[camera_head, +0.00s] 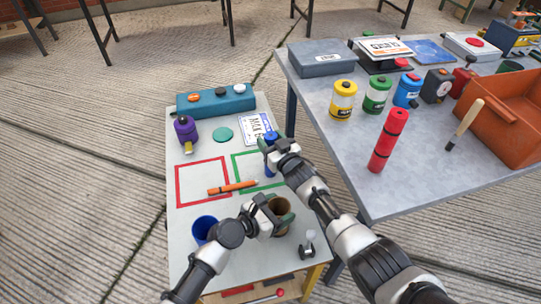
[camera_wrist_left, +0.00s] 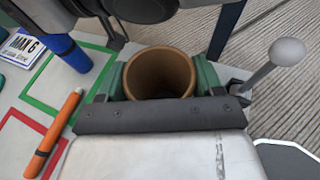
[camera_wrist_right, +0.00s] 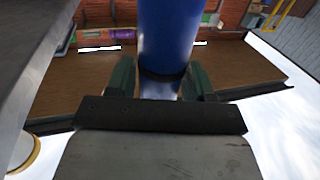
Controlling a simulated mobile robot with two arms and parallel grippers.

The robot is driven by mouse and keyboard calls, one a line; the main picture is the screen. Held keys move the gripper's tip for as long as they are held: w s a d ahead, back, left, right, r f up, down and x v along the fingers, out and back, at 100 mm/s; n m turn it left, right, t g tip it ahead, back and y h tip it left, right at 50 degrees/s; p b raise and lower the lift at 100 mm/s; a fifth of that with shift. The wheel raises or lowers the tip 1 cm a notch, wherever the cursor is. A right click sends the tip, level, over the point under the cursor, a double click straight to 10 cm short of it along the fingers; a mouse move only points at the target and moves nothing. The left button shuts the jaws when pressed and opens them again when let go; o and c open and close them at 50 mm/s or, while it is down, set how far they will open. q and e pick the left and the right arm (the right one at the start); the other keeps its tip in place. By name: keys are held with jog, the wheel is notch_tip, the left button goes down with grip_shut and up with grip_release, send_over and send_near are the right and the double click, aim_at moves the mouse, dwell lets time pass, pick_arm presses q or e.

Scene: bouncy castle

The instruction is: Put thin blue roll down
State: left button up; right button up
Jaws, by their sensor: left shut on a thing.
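The thin blue roll (camera_head: 269,167) is upright over the green square outline (camera_head: 242,177) on the small table. Whether its base touches the table cannot be told. My right gripper (camera_head: 272,147) is around the roll's upper part. In the right wrist view, the blue roll (camera_wrist_right: 167,35) stands between the green fingers of my right gripper (camera_wrist_right: 160,90); whether they press on it is unclear. My left gripper (camera_head: 275,209) is shut on a brown cup (camera_head: 281,228) near the table's front right. The cup's open rim (camera_wrist_left: 160,65) faces the left wrist camera.
A blue cup (camera_head: 203,227), purple bottle (camera_head: 185,130) and teal box (camera_head: 216,103) share the small table.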

grip_shut()
jog(key=shift+r, duration=0.1)
